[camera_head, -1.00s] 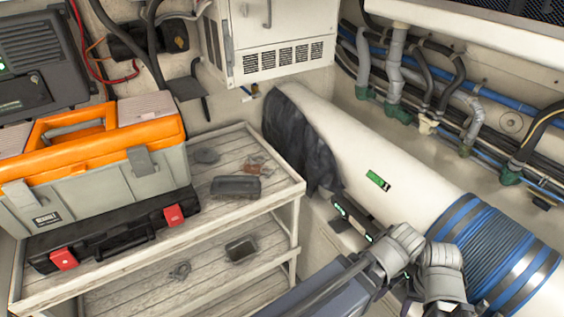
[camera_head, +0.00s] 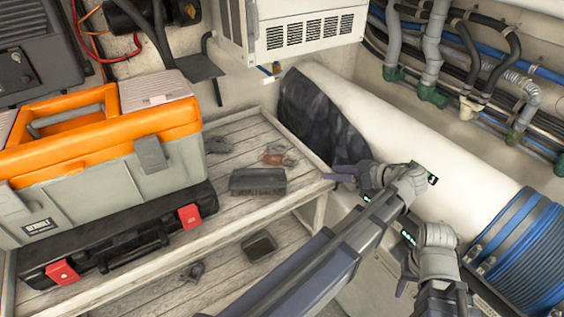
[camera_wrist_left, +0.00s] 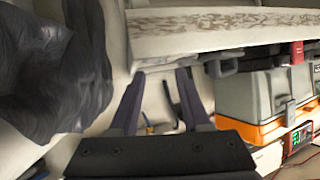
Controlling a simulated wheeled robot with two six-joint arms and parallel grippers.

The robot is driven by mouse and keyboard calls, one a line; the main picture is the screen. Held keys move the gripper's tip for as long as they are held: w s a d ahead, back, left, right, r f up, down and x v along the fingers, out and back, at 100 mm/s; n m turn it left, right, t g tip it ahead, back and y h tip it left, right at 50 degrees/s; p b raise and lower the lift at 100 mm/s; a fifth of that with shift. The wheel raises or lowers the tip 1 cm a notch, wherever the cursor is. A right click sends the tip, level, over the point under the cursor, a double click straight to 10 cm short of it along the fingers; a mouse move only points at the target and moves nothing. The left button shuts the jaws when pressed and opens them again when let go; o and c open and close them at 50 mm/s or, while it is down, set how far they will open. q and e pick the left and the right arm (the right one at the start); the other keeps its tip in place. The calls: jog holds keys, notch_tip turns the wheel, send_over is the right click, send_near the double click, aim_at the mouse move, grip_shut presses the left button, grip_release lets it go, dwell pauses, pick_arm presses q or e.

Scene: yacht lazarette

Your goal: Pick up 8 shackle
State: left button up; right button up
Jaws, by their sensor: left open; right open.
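A small dark metal piece, probably the shackle (camera_head: 192,271), lies on the lower shelf in the head view; its shape is too small to be sure of. Other small pieces lie on the upper shelf: a dark one (camera_head: 217,144) and a reddish-brown one (camera_head: 274,155). My left gripper (camera_head: 343,174) is open and empty at the right end of the upper shelf, apart from these pieces. It also shows in the left wrist view (camera_wrist_left: 160,78), with nothing between its fingers. My right gripper (camera_head: 403,270) is open, lower and further right, beside the white cylinder.
An orange and grey toolbox (camera_head: 110,150) stands on a black case (camera_head: 120,245) on the upper shelf (camera_head: 230,215). Dark trays lie on the upper (camera_head: 258,181) and lower shelf (camera_head: 259,246). A white cylinder (camera_head: 400,130) with a dark cloth (camera_head: 318,115) runs along the right.

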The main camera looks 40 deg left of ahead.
pick_arm(q)
jog(key=shift+w+a+r+n+y, duration=0.25)
jog(key=shift+a+n, duration=0.1)
jog(key=shift+a, duration=0.3)
jog(key=shift+w+a+r+n+y, duration=0.1)
jog(key=shift+a+r+n+y, duration=0.1)
jog(key=shift+a+n, duration=0.3)
jog(key=shift+a+f, duration=0.1)
jog(key=shift+a, duration=0.1)
jog(key=b, duration=0.3)
send_near(295, 163)
jog(key=shift+x, duration=0.8)
jog(key=shift+w+a, duration=0.15)
jog(key=shift+a, duration=0.5)
pick_arm(e)
jog(key=shift+a+f, duration=0.3)
jog(key=shift+f, duration=0.45)
jog(key=shift+a+f, duration=0.25)
jog(key=shift+f, duration=0.5)
